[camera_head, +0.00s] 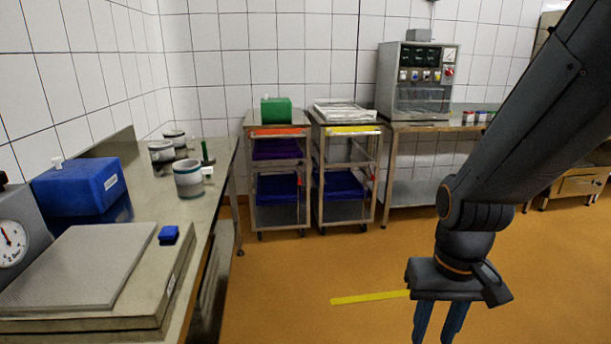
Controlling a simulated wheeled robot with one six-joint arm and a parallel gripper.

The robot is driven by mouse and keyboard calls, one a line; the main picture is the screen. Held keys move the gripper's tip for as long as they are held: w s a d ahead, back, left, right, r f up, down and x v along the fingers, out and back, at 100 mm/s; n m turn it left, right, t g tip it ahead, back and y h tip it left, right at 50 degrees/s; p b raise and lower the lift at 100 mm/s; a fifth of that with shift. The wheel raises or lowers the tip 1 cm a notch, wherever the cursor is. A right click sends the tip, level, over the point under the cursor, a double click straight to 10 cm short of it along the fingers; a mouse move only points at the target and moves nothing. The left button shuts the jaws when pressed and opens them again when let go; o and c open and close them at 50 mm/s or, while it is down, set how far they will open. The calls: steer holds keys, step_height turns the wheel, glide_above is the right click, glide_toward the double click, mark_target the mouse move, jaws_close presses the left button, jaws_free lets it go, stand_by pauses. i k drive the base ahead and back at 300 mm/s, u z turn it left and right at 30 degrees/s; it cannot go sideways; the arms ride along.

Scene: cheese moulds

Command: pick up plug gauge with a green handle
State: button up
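A small upright green-handled thing (205,152) stands on the steel counter (222,158) at the left, near its right edge; it looks like the plug gauge, with a darker base. It stands just behind a white mould with a teal band (188,180). My gripper (436,338) hangs at the lower right over the orange floor, far from the counter and pointing down. Its two blue fingers show with a gap between them and nothing visible in it. The fingertips are cut off by the bottom edge of the picture.
More moulds (162,155) stand behind on the counter. A blue box (80,186), a dial scale (15,240) and a flat platform (85,265) with a small blue block (168,235) fill the near counter. Two trolleys (278,185) stand at the back. Floor between is clear.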

mark_target(205, 158)
steer(key=i, duration=1.75)
steer(key=u, duration=0.9)
steer(key=i, duration=1.5)
steer(key=u, duration=0.7)
